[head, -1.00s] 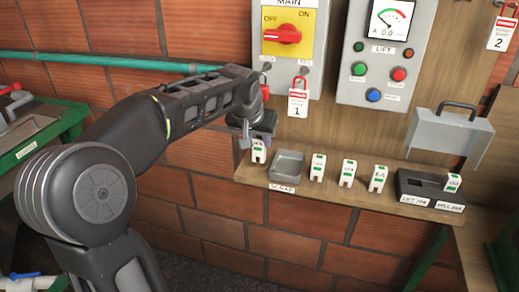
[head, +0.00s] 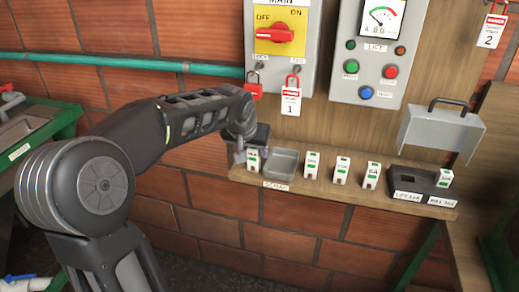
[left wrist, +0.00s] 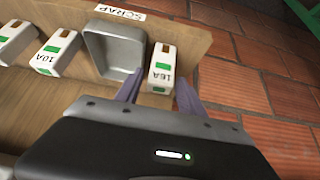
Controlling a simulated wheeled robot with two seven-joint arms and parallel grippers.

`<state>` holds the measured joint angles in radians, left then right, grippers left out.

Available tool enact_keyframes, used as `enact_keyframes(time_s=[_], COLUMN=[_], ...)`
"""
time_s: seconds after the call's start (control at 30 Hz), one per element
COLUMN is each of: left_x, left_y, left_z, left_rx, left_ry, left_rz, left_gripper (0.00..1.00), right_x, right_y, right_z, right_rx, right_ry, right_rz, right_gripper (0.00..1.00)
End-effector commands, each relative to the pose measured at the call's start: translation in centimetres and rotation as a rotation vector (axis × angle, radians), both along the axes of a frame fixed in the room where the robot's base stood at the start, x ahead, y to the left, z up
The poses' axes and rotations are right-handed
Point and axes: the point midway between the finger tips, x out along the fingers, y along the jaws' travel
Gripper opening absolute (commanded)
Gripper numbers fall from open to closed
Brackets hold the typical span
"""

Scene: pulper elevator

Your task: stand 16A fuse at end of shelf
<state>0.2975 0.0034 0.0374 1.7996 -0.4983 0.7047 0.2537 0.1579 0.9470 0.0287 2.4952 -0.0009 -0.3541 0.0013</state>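The 16A fuse (head: 253,160), white with a green mark, stands upright at the left end of the wooden shelf (head: 330,190), left of the grey scrap tray. In the left wrist view, the fuse (left wrist: 162,68) shows its 16A label. My left gripper (head: 241,152) is low beside the fuse, at its left in the head view. In the left wrist view, the fingers of my left gripper (left wrist: 158,92) are spread, one toward each side of the fuse's near end, with a gap at the left finger. Whether the other finger touches is unclear. My right gripper is not in view.
The scrap tray (head: 282,163) is close to the fuse. Several other fuses stand along the shelf, including a 10A one (left wrist: 55,52). A black fuse holder (head: 410,183) sits at the right. The main switch box (head: 282,35) and lift panel (head: 373,50) are above.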

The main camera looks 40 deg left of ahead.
Motion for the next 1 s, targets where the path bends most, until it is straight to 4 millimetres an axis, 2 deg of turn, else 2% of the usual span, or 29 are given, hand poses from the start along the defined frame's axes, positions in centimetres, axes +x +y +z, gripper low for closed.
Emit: enact_keyframes(time_s=[0.47, 0.67, 1.0], left_x=[-0.1, -1.6, -5.1], left_y=[0.0, -0.6, -1.8], left_z=[0.7, 3.2, 8.9], left_rx=[0.001, 0.001, 0.001], left_ry=[-0.002, -0.006, -0.004], left_rz=[0.000, -0.001, -0.001], left_gripper=[0.52, 0.52, 0.52], right_x=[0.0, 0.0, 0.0], right_y=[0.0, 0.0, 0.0], right_z=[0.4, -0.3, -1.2], right_rx=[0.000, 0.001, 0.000], right_ry=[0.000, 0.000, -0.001], right_rz=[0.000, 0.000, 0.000], right_gripper=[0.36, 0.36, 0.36])
